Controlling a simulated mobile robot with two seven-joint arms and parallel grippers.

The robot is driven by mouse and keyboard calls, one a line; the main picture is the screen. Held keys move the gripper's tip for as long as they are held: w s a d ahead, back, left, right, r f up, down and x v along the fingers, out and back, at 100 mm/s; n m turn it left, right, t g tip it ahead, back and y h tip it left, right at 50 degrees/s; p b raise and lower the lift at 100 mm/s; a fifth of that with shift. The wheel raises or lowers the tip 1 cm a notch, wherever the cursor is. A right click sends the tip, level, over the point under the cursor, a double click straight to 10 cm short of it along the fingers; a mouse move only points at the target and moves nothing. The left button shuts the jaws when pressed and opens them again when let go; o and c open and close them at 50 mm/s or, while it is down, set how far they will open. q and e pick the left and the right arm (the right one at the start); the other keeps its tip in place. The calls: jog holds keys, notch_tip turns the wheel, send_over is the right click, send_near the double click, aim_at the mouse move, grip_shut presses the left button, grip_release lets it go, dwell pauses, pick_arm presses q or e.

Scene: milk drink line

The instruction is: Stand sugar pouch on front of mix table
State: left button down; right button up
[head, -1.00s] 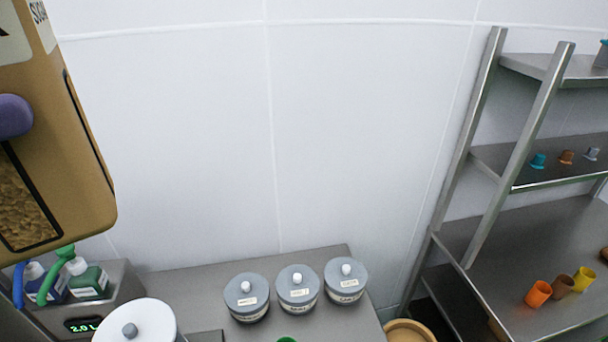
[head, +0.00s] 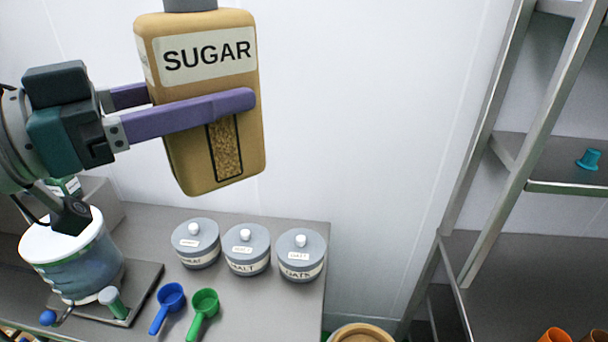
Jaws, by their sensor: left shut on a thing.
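The sugar pouch (head: 238,78) is a tan, upright pack with a white SUGAR label, a grey cap and a small window. My left gripper (head: 245,100) comes in from the left with its purple fingers shut around the middle of the pouch. It holds the pouch in the air above the back of the grey mix table (head: 235,303), with wall behind it. The pouch tilts slightly. My right gripper is not in view.
Three grey lidded jars (head: 246,250) stand along the table's back right. A blue scoop (head: 170,302) and a green scoop (head: 205,303) lie in front. A white-lidded clear container (head: 82,262) stands at left. A metal shelf rack (head: 490,150) is at right.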

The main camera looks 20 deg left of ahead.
pick_arm(q)
jog(key=w+a+f+n+t+y+b, duration=0.1)
jog(key=w+a+f+n+y+b, duration=0.3)
jog(key=f+b, duration=0.85)
jog(key=w+a+f+n+t+y+b, duration=0.15)
jog(key=f+y+b, duration=0.35)
jog(key=f+b, duration=0.8)
jog(key=w+a+f+n+y+b, duration=0.3)
jog(key=f+n+y+b, duration=0.15)
jog(key=f+b, duration=0.85)
jog(key=shift+y, duration=0.45)
notch_tip(320, 180, down, 18)
jog(key=b, duration=0.8)
jog(key=shift+w+a+r, duration=0.1)
jog(key=shift+a, duration=0.05)
grip_release()
jog(key=shift+m, duration=0.3)
